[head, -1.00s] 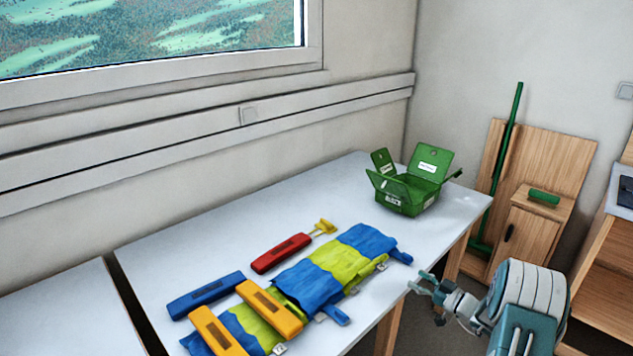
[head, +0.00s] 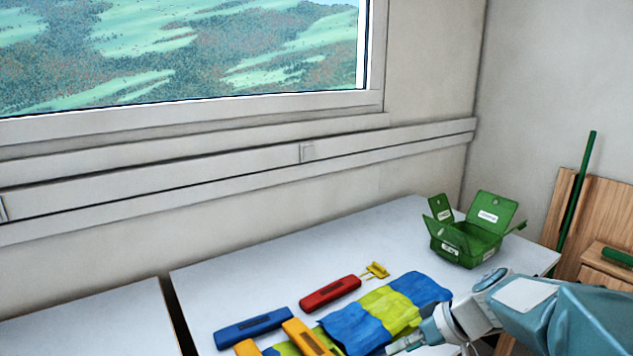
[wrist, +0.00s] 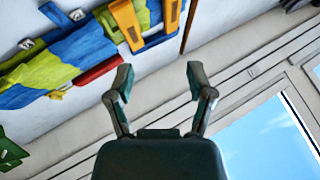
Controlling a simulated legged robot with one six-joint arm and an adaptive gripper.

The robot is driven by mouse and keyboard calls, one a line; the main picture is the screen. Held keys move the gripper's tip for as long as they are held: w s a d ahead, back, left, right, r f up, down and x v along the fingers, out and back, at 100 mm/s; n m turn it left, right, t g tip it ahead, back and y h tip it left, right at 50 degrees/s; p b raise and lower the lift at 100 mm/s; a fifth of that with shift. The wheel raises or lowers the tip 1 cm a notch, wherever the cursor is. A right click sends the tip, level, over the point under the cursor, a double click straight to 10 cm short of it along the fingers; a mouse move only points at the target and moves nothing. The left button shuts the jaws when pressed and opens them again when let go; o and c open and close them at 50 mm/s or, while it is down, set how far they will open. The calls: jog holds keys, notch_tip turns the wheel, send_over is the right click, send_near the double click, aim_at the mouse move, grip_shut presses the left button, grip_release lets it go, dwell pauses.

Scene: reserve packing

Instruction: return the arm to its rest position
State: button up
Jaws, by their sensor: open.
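My gripper (wrist: 160,82) is open in the wrist view, with nothing between its two fingers. In the head view my arm comes in from the lower right, and its front end is near the table's front edge, by the blue and yellow-green cloth pouch (head: 395,307). I cannot tell whether it touches the pouch. The wrist view shows the pouch (wrist: 50,68) at upper left, beyond the fingers.
A red case (head: 330,293), a blue case (head: 254,327) and yellow cases (head: 306,337) lie on or beside the pouch on the white table (head: 225,279). An open green box (head: 462,248) stands at the table's far right. A wall with a window (head: 190,50) borders the back.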

jog(key=s+r+m+t+h, duration=0.1)
jog(key=s+h, duration=0.3)
jog(key=s, duration=0.4)
jog(key=s+r+m+t+h, duration=0.1)
jog(key=s+m+h, duration=0.3)
jog(key=s, duration=0.5)
jog(key=shift+s+r+t, duration=0.2)
jog(key=shift+r+t, duration=0.2)
jog(key=shift+r, duration=0.5)
